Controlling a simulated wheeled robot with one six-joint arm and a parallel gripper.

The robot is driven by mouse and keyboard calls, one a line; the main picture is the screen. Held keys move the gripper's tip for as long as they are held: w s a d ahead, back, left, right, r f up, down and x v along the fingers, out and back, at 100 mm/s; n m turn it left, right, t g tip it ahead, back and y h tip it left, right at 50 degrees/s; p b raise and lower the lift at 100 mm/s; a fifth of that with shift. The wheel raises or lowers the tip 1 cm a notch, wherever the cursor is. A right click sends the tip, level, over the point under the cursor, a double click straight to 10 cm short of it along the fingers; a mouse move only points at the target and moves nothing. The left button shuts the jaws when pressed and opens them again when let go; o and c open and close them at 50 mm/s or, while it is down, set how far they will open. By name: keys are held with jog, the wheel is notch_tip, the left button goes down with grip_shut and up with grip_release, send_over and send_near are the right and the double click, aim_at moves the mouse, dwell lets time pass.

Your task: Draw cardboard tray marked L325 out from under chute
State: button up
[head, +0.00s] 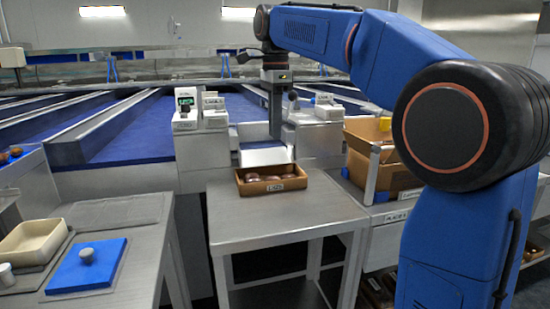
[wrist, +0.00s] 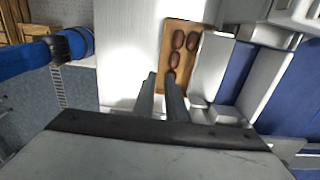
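The cardboard tray (head: 243,188) is a shallow brown box with several dark dates in it. A small white label on its front seems to read L325. It sits on the metal table (head: 225,225), with its back edge close below the white chute (head: 265,156). My gripper (head: 275,135) points down above and behind the tray, in front of the chute, apart from the tray. In the wrist view the two fingers (wrist: 161,78) stand apart with nothing between them. The tray (wrist: 166,42) shows beyond the fingertips, beside the white chute lip (wrist: 208,67), partly hidden by it.
A larger cardboard box (head: 362,138) stands right of the chute. White devices (head: 186,117) flank the chute at left. A side table at left holds a cream tray (head: 32,240) and a blue board (head: 88,268). The table in front of the cardboard tray is clear.

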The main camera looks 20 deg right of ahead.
aim_at(275, 193)
notch_tip(275, 193, down, 16)
jog(key=shift+f, duration=0.2)
dwell(0.4)
grip_shut()
jog(key=shift+s, duration=0.1)
